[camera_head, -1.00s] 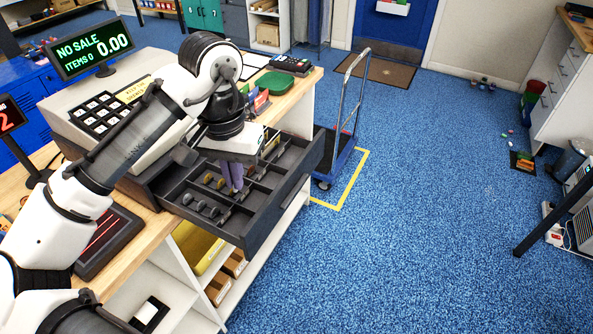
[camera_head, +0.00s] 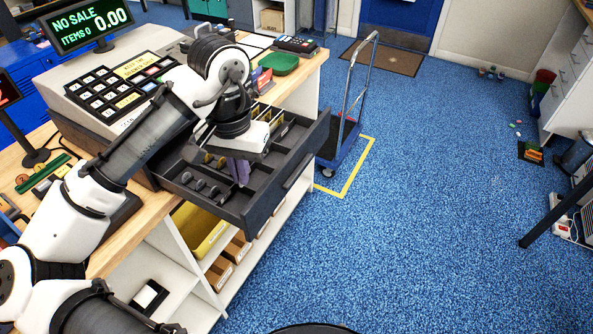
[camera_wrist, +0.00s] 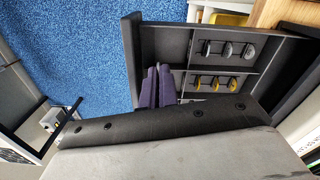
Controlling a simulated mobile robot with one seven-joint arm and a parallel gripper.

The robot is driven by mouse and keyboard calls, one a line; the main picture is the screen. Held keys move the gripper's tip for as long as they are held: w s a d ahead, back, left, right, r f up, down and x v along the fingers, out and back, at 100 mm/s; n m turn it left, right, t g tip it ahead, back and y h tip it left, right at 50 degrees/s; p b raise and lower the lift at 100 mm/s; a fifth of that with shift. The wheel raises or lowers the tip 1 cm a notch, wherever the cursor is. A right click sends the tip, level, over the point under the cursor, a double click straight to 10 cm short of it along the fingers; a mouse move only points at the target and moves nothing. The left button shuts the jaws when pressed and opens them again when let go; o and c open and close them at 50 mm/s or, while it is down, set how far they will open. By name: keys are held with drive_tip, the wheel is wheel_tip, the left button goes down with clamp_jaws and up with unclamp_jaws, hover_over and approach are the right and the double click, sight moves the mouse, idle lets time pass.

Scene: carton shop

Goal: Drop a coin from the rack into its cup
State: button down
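The open black cash drawer (camera_head: 262,200) holds a coin rack with grey coins (camera_head: 200,185) and gold coins (camera_head: 208,158) in separate rows. In the wrist view, three grey coins (camera_wrist: 228,48) and three gold coins (camera_wrist: 214,84) stand in the rack. My gripper (camera_head: 238,178) points down into the drawer, right of the grey coins. Its purple fingers (camera_wrist: 157,88) show close together in the wrist view, left of both coin rows. A narrow gap seems to lie between them; I cannot tell whether they hold anything. I cannot make out a cup for certain.
The cash register (camera_head: 110,95) stands on the wooden counter (camera_head: 150,212) behind the drawer. A green tray (camera_head: 281,63) and a card terminal (camera_head: 296,45) are on the counter beyond my gripper. A hand trolley (camera_head: 345,140) stands right of the counter. The blue floor to the right is mostly clear.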

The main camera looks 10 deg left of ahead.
drive_tip(key=c, duration=2.1)
unclamp_jaws()
drive_tip(key=shift+c, duration=0.2)
drive_tip(key=o, duration=0.5)
drive_tip(key=shift+o, duration=0.2)
drive_tip(key=shift+r, duration=0.15)
wheel_tip(320, 180, up, 14)
drive_tip(key=b, duration=0.1)
drive_tip(key=shift+f, duration=0.2)
